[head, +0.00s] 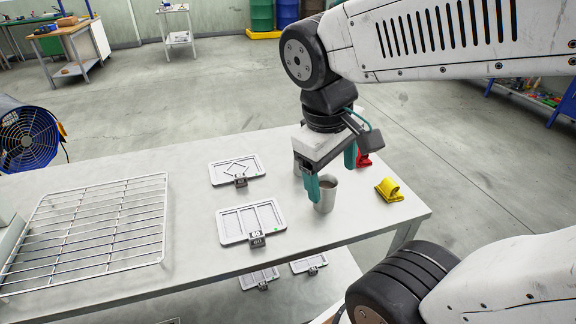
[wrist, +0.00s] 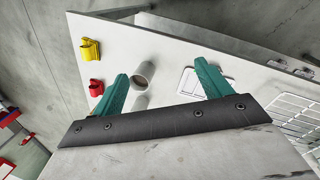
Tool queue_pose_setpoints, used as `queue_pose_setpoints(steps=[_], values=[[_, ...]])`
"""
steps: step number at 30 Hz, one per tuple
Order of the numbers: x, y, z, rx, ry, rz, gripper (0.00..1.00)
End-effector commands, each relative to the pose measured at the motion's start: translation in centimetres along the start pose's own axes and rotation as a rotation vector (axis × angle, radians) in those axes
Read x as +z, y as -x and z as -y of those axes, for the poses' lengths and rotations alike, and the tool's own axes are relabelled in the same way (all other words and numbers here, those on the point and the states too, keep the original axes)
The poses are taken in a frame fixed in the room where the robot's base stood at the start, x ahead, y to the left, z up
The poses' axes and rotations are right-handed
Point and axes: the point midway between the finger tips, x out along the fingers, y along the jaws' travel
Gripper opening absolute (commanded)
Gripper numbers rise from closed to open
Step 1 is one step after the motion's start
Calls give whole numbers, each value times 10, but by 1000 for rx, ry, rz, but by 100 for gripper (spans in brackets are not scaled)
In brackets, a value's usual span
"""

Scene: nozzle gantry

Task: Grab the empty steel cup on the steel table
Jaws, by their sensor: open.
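A steel cup (head: 327,196) stands upright near the front right part of the pale table (head: 190,272). In the wrist view the cup (wrist: 144,74) lies between my two teal fingers, closer to the left one. My gripper (head: 332,182) is open above the table with nothing in it. In the head view its near finger overlaps the cup's left edge; I cannot tell whether they touch. A second grey, round-sided shape (wrist: 140,102) shows below the cup in the wrist view, partly hidden by my gripper. The cup's inside looks dark and its contents are unclear.
A yellow clamp-like item (head: 389,190) and a red one (head: 363,160) stand right of the cup. Two pale trays (head: 228,226) (head: 217,172) with dark tags lie to its left. A wire rack (head: 100,232) covers the table's left side. The right table edge is close.

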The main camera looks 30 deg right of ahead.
Motion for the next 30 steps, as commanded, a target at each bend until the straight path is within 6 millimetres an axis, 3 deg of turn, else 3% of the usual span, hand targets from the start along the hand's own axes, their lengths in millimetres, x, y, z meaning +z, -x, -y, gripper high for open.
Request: queue_pose_setpoints(steps=[6, 13, 21, 25, 30], values=[[-48, -31, -47, 258, 334, 247, 77], [-116, -67, -82, 506, 739, 494, 77], [-197, -119, -90, 727, 1183, 720, 77], [-218, -135, -87, 780, 1298, 771, 77], [-228, -144, -89, 806, 1355, 796, 77]])
